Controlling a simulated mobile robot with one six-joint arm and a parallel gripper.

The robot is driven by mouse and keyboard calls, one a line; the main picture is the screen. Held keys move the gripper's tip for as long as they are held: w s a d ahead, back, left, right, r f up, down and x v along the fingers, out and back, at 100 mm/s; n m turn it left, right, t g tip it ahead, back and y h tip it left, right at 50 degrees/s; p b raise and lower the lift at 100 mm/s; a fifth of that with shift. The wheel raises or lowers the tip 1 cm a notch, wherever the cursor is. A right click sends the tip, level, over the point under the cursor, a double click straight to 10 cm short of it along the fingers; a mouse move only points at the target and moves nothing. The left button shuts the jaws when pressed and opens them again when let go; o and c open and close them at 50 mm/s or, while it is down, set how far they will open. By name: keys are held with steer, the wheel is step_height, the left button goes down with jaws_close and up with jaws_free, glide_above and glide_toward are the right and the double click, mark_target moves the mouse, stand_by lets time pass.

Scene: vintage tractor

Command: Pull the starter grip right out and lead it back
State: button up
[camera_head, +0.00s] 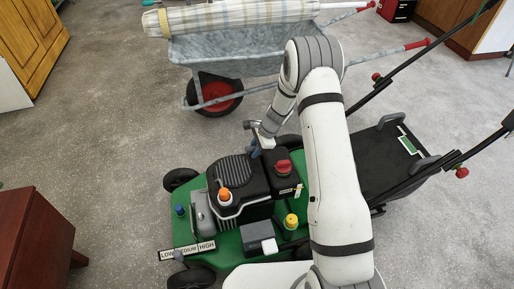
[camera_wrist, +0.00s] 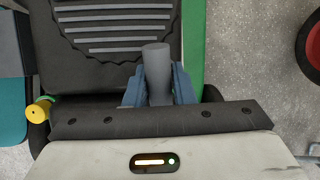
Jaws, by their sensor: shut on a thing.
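A green lawn mower (camera_head: 226,262) with a black engine cover (camera_head: 231,170) stands on the floor. My gripper (camera_head: 257,146) is at the far side of the engine, beside the cover. In the wrist view its two blue fingers (camera_wrist: 157,90) are shut on a grey, cylindrical starter grip (camera_wrist: 157,62). The grip lies close to the ribbed black cover (camera_wrist: 115,25). In the head view the grip cannot be told apart from the fingers. No cord shows clearly in either view.
Red (camera_head: 283,166), orange (camera_head: 225,194) and yellow (camera_head: 291,220) caps stand up from the mower. Its handle bars (camera_head: 409,57) rise at the right, above a black grass bag (camera_head: 374,160). A wheelbarrow (camera_head: 225,48) stands behind; a dark red cabinet (camera_head: 35,238) stands left. Floor between is bare.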

jaws_close()
